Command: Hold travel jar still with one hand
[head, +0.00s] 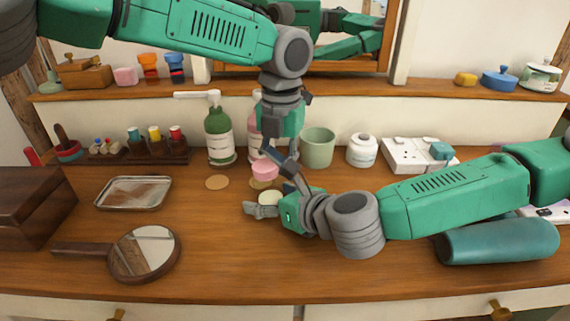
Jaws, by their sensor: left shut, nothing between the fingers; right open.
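A small jar with a pink top (265,169) stands near the middle of the dresser top. A small pale cream round piece (270,198) is just in front of it; I cannot tell which is the travel jar or whether they belong together. My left gripper (281,158) points down from above, shut and empty, just behind and right of the pink top. My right gripper (265,190) comes in from the right, open, its fingers spread on either side of the cream piece. Whether it touches the piece is unclear.
A green pump bottle (220,136), a pink bottle (256,130) partly hidden by my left arm, a green cup (317,147) and a white jar (362,150) stand behind. A metal tray (134,193) and hand mirror (144,252) lie left. The front middle is clear.

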